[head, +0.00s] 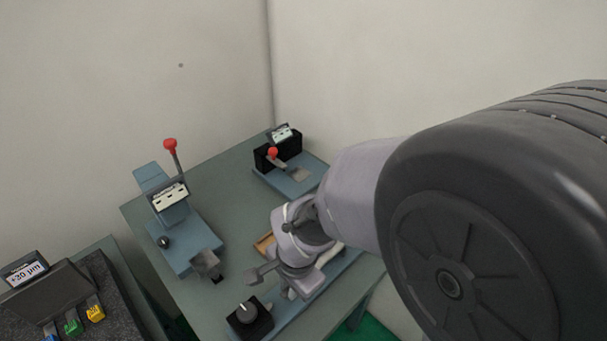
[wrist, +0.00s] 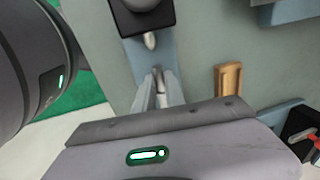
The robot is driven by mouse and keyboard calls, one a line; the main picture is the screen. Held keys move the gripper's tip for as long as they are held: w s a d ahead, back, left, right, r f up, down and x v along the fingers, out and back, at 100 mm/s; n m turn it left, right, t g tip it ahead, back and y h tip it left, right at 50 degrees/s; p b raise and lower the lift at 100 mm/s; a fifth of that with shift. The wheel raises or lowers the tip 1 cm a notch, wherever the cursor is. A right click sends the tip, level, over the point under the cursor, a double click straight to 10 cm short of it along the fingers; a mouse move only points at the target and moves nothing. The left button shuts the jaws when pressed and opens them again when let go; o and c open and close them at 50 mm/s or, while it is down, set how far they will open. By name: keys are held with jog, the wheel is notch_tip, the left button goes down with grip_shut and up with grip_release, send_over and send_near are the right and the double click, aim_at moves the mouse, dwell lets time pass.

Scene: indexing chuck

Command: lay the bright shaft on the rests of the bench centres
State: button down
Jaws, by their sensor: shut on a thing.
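The bench centres show as a blue rail (head: 338,272) along the near right edge of the table, with a black knobbed block (head: 249,319) at its near end. In the wrist view the block (wrist: 143,14) has a short pale metal tip (wrist: 150,40) pointing towards my gripper (wrist: 158,74). My gripper is over the rail, its fingers close together on a narrow thing, seemingly the bright shaft, mostly hidden by the fingers. In the head view my gripper (head: 290,292) is partly covered by my wrist. The rests are hidden; I cannot tell whether the shaft touches them.
A wooden grooved block (wrist: 228,92) lies beside the rail. A blue fixture with a red-knobbed lever (head: 182,225) stands at left, another with a black body (head: 284,152) at the back. A dark side table (head: 85,285) holds a display and coloured blocks. The table's middle (head: 235,190) is clear.

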jog(key=shift+r, duration=0.1)
jog(key=shift+f, duration=0.25)
jog(key=c, duration=1.4)
grip_release()
jog(key=shift+r, duration=0.15)
